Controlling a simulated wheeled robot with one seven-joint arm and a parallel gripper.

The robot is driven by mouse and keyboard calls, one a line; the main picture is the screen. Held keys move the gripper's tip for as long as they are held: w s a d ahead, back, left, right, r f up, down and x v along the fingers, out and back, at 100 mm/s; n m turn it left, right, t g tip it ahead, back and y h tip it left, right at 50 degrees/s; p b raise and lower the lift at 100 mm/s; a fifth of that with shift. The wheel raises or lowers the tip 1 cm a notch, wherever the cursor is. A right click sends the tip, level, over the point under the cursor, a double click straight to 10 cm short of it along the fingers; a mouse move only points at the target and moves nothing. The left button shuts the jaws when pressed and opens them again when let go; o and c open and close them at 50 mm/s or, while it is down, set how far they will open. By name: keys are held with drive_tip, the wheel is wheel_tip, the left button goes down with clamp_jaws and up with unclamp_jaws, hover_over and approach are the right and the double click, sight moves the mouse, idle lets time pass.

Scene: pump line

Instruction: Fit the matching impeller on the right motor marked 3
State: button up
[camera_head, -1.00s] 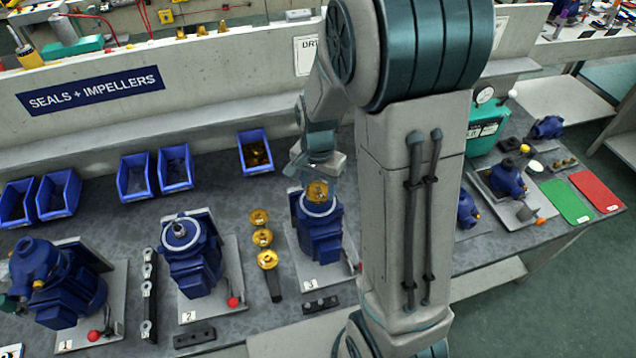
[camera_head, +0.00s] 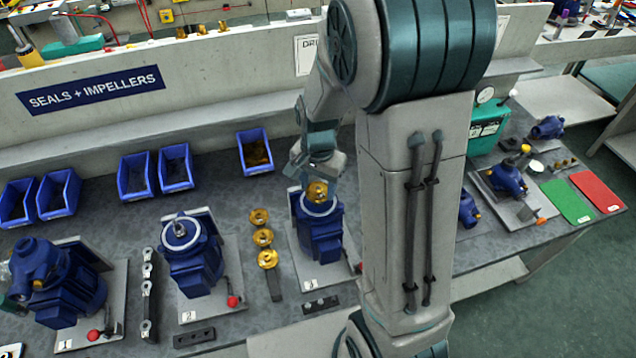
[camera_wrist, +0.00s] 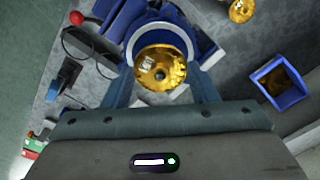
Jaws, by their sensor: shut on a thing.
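The motor marked 3 (camera_head: 322,240) is blue with a pale ring on its top face and stands on a grey plate. A brass impeller (camera_head: 317,190) is at the top of this motor. In the wrist view the impeller (camera_wrist: 160,67) lies in front of the motor's pale ring (camera_wrist: 160,27); whether it is seated or just above cannot be told. My gripper (camera_head: 318,172) is over the motor and shut on this impeller. In the wrist view its fingers reach to both sides of the impeller. Several brass impellers, such as one (camera_head: 263,237), stand in a row left of the motor.
The motor marked 2 (camera_head: 192,260) stands to the left and the motor marked 1 (camera_head: 70,290) further left. A blue bin (camera_head: 242,143) with brass parts is behind. A red knob (camera_wrist: 77,18) on a cable shows beside the motor. Green (camera_head: 567,201) and red (camera_head: 597,190) mats lie at right.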

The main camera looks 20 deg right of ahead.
drive_tip(key=shift+f, duration=0.25)
drive_tip(key=o, duration=1.5)
drive_tip(key=shift+o, duration=0.2)
drive_tip(key=shift+r, duration=0.15)
wheel_tip(320, 180, up, 9)
drive_tip(key=p, duration=0.6)
